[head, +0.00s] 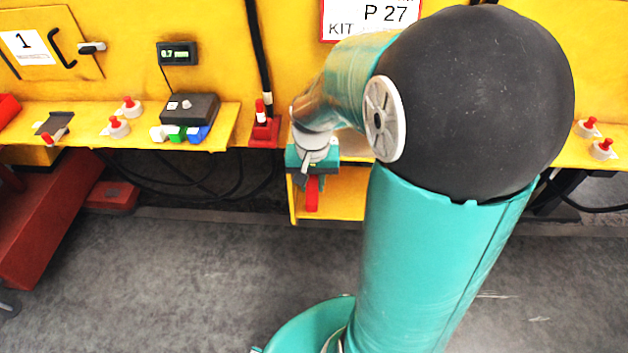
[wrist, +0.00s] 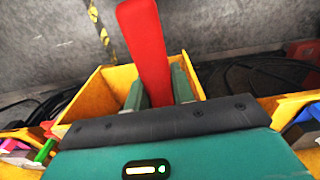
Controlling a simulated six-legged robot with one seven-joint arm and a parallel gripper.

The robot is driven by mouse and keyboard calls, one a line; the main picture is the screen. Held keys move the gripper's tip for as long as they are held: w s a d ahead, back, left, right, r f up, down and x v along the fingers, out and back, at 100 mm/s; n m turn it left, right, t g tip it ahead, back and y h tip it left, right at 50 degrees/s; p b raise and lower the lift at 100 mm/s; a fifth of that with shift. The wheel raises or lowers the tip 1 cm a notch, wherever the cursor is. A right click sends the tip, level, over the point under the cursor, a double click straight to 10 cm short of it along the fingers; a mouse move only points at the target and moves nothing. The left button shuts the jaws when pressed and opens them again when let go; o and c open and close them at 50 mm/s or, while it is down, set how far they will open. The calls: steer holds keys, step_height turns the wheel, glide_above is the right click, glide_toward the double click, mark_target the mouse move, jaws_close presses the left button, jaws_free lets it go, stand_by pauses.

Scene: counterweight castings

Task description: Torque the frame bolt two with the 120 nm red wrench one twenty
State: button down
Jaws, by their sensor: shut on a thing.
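My gripper (head: 312,182) is at the yellow open compartment below the shelf, in the middle of the head view. It is shut on a red bar, which I take for the red wrench (head: 312,195). In the wrist view, the red wrench (wrist: 147,50) stands out between the two teal fingers of my gripper (wrist: 158,88). No torque marking is readable on it. Red-topped white fittings stand on the shelf, at left (head: 118,126) and at right (head: 588,126). I cannot tell which thing is frame bolt two.
The yellow shelf (head: 225,122) carries a dark box (head: 190,108) with coloured blocks before it. A red stand (head: 264,130) is left of my arm. Cables (head: 215,178) hang below the shelf. A dark red structure (head: 45,225) fills the left.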

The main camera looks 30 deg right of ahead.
steer(key=shift+w+a+m, duration=0.4)
steer(key=shift+a, duration=0.1)
steer(key=shift+w+a, duration=0.2)
steer(key=shift+a, duration=0.05)
steer(key=shift+a+m, duration=0.1)
steer(key=shift+m, duration=0.2)
stand_by(0.4)
steer(key=shift+w+a+m, duration=0.4)
steer(key=shift+w+a, duration=0.35)
stand_by(0.4)
steer(key=shift+w+a+m, duration=0.55)
steer(key=shift+m, duration=0.05)
steer(key=shift+w+a, duration=0.1)
stand_by(0.4)
steer(key=shift+w+a+m, duration=0.4)
steer(key=shift+w+m, duration=0.1)
steer(key=shift+w, duration=0.05)
steer(key=shift+w+a, duration=0.2)
steer(key=shift+w, duration=0.05)
stand_by(0.3)
